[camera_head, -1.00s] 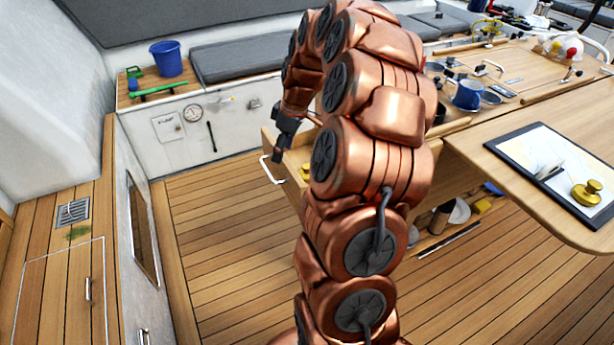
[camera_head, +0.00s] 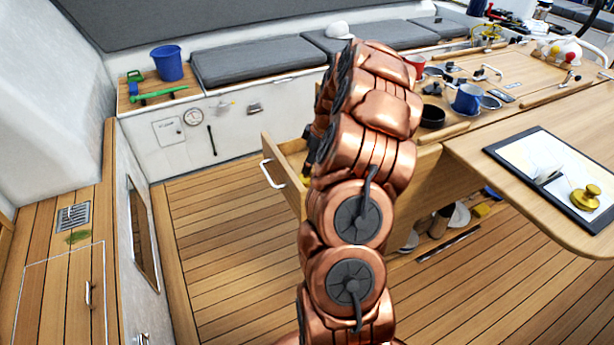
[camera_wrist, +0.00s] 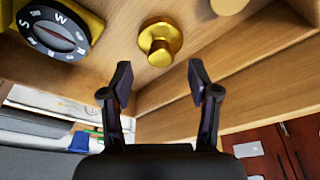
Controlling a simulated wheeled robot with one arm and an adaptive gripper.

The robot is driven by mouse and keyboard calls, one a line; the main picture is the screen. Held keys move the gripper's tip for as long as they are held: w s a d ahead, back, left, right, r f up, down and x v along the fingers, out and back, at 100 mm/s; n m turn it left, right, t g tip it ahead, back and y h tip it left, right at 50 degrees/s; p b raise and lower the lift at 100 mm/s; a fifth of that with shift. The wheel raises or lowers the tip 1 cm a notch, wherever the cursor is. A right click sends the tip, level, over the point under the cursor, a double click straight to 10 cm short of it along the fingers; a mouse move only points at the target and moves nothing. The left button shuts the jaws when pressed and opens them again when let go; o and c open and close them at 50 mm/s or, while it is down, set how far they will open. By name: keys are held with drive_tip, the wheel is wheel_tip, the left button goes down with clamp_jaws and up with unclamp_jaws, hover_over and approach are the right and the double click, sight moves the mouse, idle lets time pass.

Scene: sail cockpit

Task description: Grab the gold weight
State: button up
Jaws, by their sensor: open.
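In the wrist view, a gold weight (camera_wrist: 160,42) with a round base and a knob stands on the wooden drawer floor. My gripper (camera_wrist: 160,82) is open, and its two dark fingers lie to either side of and short of the weight, with nothing between them. In the head view my copper arm covers the gripper and this weight. A second gold weight (camera_head: 585,197) rests on the chart board (camera_head: 545,160) on the table at right, far from my gripper.
The open drawer (camera_head: 283,160) has wooden walls and a white handle (camera_head: 272,172). A compass in a yellow case (camera_wrist: 55,33) lies left of the weight in the wrist view. A pale round wooden object (camera_wrist: 229,5) is at upper right. The floor (camera_head: 230,240) left of my arm is clear.

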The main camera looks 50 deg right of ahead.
drive_tip(key=shift+p+x, duration=0.35)
drive_tip(key=shift+x, duration=1.2)
clamp_jaws()
